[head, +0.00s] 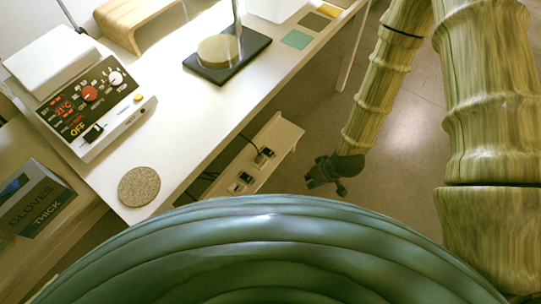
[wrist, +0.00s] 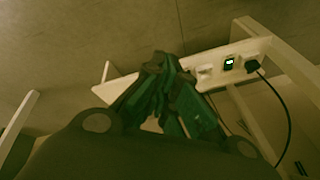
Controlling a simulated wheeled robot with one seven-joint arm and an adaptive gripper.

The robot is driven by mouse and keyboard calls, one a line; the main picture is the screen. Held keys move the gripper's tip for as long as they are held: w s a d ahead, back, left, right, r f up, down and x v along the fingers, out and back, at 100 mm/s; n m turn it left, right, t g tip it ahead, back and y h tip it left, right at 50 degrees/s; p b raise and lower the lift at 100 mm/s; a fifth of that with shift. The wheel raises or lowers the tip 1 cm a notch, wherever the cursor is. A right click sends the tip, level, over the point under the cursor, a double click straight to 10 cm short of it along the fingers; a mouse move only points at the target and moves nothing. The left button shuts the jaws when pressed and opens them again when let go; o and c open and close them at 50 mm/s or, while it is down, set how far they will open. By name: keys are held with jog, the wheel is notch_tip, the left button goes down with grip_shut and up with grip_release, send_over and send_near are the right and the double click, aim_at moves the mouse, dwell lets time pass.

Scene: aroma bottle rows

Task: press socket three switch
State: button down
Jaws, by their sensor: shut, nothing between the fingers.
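The white socket strip (head: 285,137) runs along the lower rail under the white table in the head view. Dark socket or switch units sit on it, one at its middle (head: 264,157) and one lower left (head: 241,182). I cannot read which socket is number three. My gripper (head: 314,181) is shut and empty, to the right of the strip. Its fingers (wrist: 160,62) overlap the strip's near part in the wrist view.
The white table (head: 190,110) stands above the strip, with a control device (head: 90,100), a cork disc (head: 139,186) and a black stand (head: 225,62) on it. Table legs frame the strip.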

jog(key=w+a+f+n+y+b, duration=0.1)
jog(key=w+a+f+n+b, duration=0.1)
jog(key=w+b, duration=0.4)
jog(key=w+a+f+n+t+y+b, duration=0.1)
jog(key=w+a+f+n+b, duration=0.1)
jog(key=w+a+b, duration=0.2)
jog(key=w+a+f+n+t+b, duration=0.1)
jog(key=w+a+f+n+b, duration=0.1)
jog(key=w+b, duration=0.7)
jog(key=shift+w+a+n+y, duration=0.4)
jog(key=shift+a+n, duration=0.1)
jog(key=shift+a, duration=0.2)
jog(key=shift+f, duration=0.1)
jog(key=b, duration=0.5)
send_over(264, 150)
jog(key=s+d, duration=0.1)
jog(key=d, duration=0.1)
notch_tip(264, 150, down, 9)
jog(key=shift+s+d+r, duration=0.1)
jog(key=shift+s+d, duration=0.05)
jog(key=shift+s+d+f+b, duration=0.1)
jog(key=shift+d+f+b, duration=0.05)
jog(key=shift+f+b, duration=0.3)
jog(key=shift+s+d+f+b, duration=0.1)
jog(key=shift+f+b, duration=0.2)
jog(key=shift+f, duration=0.2)
jog(key=shift+f+b, duration=0.45)
jog(key=shift+f, duration=0.2)
